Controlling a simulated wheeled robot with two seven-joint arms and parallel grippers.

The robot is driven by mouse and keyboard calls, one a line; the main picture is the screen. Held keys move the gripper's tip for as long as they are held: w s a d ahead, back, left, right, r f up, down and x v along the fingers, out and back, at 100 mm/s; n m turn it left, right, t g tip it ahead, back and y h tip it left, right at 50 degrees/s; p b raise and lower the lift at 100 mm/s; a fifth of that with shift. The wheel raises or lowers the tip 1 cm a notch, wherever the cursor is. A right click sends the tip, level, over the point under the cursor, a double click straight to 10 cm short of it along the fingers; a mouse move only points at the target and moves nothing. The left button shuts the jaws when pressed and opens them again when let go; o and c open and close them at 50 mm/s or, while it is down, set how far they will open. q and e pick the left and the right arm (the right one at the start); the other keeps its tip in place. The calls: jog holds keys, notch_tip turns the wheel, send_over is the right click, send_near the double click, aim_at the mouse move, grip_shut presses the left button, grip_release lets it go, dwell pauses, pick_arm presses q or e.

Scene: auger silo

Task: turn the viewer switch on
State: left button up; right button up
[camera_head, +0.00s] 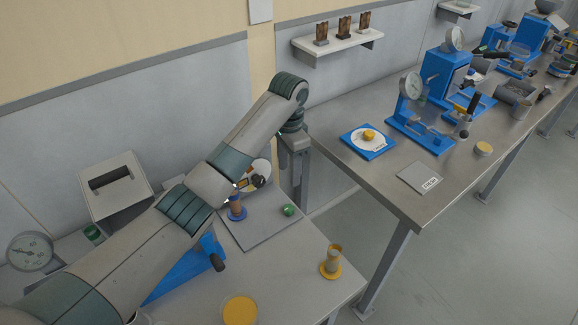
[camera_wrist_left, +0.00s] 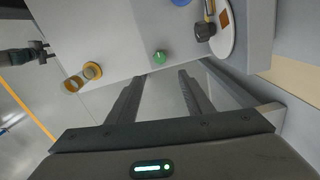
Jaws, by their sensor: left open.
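A flat grey panel (camera_head: 262,228) lies on the near bench, with a green knob (camera_head: 288,210) on it. I take this knob for the viewer switch; no label is readable. It also shows in the left wrist view (camera_wrist_left: 160,57). I see no contact with the knob. My right gripper is not in view.
An amber cylinder (camera_head: 332,262) and a yellow lid (camera_head: 240,311) are nearer. A second bench (camera_head: 355,112) stands right, across a gap.

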pick_arm(q)
jog(key=shift+r, duration=1.1)
jog(key=shift+s+f, duration=0.1)
